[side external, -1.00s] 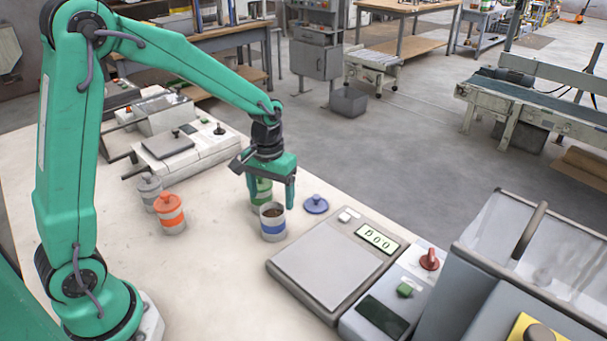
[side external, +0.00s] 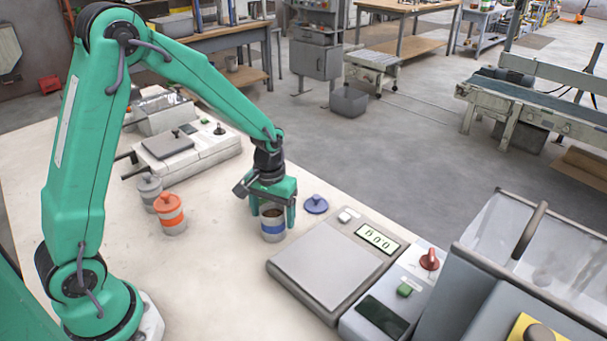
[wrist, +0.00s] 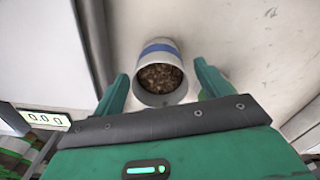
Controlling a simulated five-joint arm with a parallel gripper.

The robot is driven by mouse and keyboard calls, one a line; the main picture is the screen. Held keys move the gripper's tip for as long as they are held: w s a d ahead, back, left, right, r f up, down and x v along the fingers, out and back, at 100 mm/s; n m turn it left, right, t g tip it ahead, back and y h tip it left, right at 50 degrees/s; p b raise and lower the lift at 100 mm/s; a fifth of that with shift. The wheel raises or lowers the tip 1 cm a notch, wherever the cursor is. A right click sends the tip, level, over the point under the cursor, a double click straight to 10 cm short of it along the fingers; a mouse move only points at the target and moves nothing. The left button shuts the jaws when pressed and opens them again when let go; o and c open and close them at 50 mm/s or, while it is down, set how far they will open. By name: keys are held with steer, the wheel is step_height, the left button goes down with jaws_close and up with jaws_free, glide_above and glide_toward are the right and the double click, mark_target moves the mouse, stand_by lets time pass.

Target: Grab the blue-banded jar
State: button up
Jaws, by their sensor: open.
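The blue-banded jar (side external: 273,230) stands upright and open on the pale bench, holding brown pellets. In the wrist view the jar (wrist: 160,49) shows its blue band, and its mouth faces the camera. My gripper (side external: 273,213) is low over it, with a green finger to each side. In the wrist view my gripper (wrist: 162,78) is open, the fingers flanking the jar near its mouth with a gap on each side. A blue knobbed lid (side external: 316,205) lies on the bench to the right of the jar.
A scale (side external: 322,262) stands close on the right, beside a control box with a red knob (side external: 430,260). An orange-lidded jar (side external: 170,212) and a grey jar (side external: 149,188) stand to the left. Bare bench lies in front of the jar.

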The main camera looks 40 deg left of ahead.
steer(key=shift+f, duration=1)
steer(key=c, duration=1.4)
steer(key=shift+o, duration=0.2)
steer(key=shift+r, duration=0.15)
steer(key=shift+r, duration=0.8)
step_height(320, 180, up, 2)
steer(key=shift+r, duration=0.15)
steer(key=s+d+r, duration=0.5)
steer(key=d+r, duration=0.2)
steer(key=d, duration=0.3)
steer(key=shift+s, duration=0.35)
